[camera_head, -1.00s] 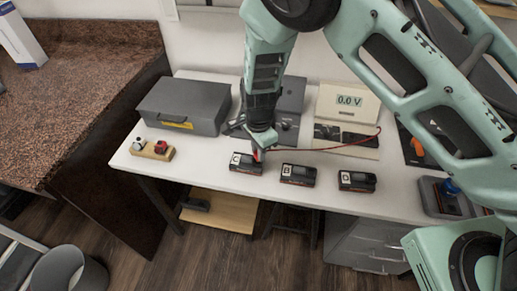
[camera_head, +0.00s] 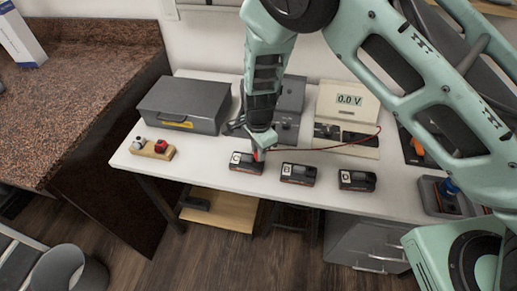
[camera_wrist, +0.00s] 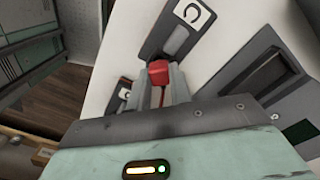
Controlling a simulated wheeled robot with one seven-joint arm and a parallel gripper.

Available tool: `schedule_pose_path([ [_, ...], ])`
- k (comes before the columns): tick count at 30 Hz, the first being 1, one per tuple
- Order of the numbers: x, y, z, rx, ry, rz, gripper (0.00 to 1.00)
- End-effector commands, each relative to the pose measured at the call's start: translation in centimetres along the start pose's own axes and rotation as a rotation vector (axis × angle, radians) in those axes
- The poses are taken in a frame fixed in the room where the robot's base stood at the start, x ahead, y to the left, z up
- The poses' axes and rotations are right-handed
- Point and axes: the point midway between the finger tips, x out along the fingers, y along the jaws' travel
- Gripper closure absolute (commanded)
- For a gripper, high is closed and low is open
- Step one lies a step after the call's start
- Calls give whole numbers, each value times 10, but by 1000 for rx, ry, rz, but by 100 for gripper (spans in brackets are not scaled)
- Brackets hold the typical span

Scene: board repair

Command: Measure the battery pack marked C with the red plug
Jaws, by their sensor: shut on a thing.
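The battery pack marked C (camera_head: 245,164) is a dark block with a white label, lying on the white table at the left end of a row of packs. My gripper (camera_head: 259,152) is just above its right end, shut on the red plug (camera_wrist: 159,72). A red lead runs right from the plug to the meter (camera_head: 347,103), which reads 0.0 V. In the wrist view, pack C (camera_wrist: 180,32) lies just beyond the plug, its label facing up. I cannot tell whether the plug touches the pack; the fingers hide the contact.
Pack B (camera_head: 298,174) and pack D (camera_head: 357,181) lie to the right of C. A wooden block with a red and a white piece (camera_head: 152,150) stands left. A grey case (camera_head: 184,105) is behind. The table's front edge (camera_head: 270,193) is close to the packs.

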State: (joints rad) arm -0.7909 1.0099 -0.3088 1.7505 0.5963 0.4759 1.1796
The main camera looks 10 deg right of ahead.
Motion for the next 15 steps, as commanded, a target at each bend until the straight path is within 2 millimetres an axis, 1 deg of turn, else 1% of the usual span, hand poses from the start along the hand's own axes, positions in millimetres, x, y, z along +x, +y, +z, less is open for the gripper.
schedule_pose_path([
  [15, 6, 0, 0, 0, 0, 0, 100],
])
